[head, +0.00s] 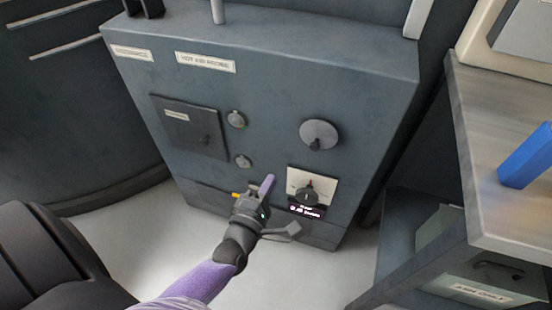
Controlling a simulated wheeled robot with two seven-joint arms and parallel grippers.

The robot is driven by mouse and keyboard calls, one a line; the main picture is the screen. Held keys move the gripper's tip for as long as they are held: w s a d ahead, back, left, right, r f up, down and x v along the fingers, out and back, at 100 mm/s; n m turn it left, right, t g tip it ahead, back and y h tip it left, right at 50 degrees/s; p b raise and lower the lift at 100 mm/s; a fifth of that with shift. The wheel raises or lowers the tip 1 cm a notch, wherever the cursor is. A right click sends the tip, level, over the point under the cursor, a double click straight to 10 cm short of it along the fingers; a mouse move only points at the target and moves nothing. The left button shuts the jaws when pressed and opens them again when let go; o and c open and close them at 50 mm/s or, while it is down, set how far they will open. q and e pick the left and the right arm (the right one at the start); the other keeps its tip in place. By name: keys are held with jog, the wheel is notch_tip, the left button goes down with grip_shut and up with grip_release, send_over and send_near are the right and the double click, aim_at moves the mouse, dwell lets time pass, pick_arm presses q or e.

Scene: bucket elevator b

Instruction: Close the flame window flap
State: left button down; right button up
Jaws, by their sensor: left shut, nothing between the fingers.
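A dark grey machine cabinet (270,75) stands ahead of me. On its front left is a dark rectangular panel (188,127) with a small label at the top and a small dark knob at the lower right. It looks flush with the front, and I cannot tell for sure that it is the flame window flap. My left gripper (267,184) is shut and empty, in front of the cabinet's lower middle. It shows below and right of the panel, apart from it. My right gripper is not in view.
Two small round fittings (236,119) sit right of the panel. A large round knob (319,134) and a dial with a white plate (311,187) are further right. A workbench (485,125) with a blue object (526,157) stands at the right. Pale floor (290,262) is clear in front.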

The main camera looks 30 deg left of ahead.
aim_at(309, 135)
pick_arm(q)
notch_tip(309, 135, up, 5)
jog(key=m+p, duration=0.2)
jog(key=m, duration=0.6)
jog(key=shift+g, duration=0.3)
jog(key=w+b, duration=0.1)
jog(key=w, duration=0.2)
jog(key=w+f+b, duration=0.1)
jog(key=w, duration=0.3)
jog(key=w+d+f+b, duration=0.1)
jog(key=w, duration=0.2)
jog(key=shift+w+f+b, duration=0.25)
jog(key=shift+w+b, duration=0.05)
jog(key=shift+b, duration=0.05)
jog(key=shift+w+d+f, duration=0.1)
jog(key=shift+w+d, duration=0.05)
jog(key=shift+d, duration=0.25)
